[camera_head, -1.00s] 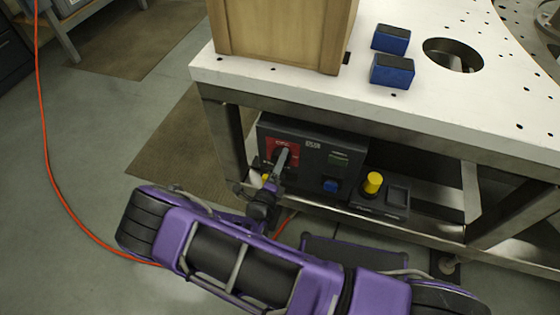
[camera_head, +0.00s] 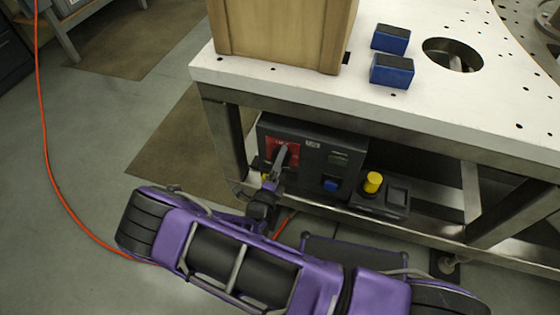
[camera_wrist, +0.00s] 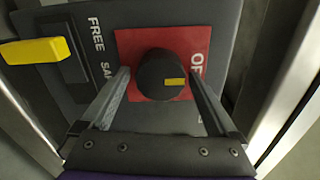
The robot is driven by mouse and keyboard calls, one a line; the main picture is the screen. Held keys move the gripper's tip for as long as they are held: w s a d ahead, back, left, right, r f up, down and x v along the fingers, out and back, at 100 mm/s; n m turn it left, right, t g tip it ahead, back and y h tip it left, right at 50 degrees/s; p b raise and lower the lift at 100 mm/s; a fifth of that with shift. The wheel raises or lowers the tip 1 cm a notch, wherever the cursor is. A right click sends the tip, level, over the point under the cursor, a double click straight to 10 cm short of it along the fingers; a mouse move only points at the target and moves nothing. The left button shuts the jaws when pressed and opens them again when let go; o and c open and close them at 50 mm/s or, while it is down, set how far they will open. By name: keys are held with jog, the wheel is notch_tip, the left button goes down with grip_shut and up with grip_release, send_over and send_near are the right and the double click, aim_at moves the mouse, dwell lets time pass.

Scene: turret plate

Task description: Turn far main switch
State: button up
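The main switch is a round black knob (camera_wrist: 160,85) with a yellow mark, on a red plate (camera_wrist: 123,42) on a dark control box (camera_head: 318,146) under the table. In the wrist view the yellow mark lies on the knob's right side, towards partly hidden lettering beginning "OF". My gripper (camera_wrist: 158,73) has one finger on each side of the knob. The fingers are apart; a gap shows at the left finger, and I cannot tell whether the right one touches. In the head view my gripper (camera_head: 281,156) hides most of the knob.
The white tabletop (camera_head: 250,73) overhangs the box, with table legs on both sides. A yellow knob (camera_head: 372,183) on a small black box and a blue button (camera_head: 331,185) are to the right. In the wrist view a yellow handle (camera_wrist: 35,51) is at left.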

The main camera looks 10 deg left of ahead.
jog(key=s+a, duration=0.1)
jog(key=s, duration=1.6)
jog(key=shift+s+a+p, duration=0.2)
jog(key=shift+p, duration=0.15)
jog(key=shift+r, duration=0.15)
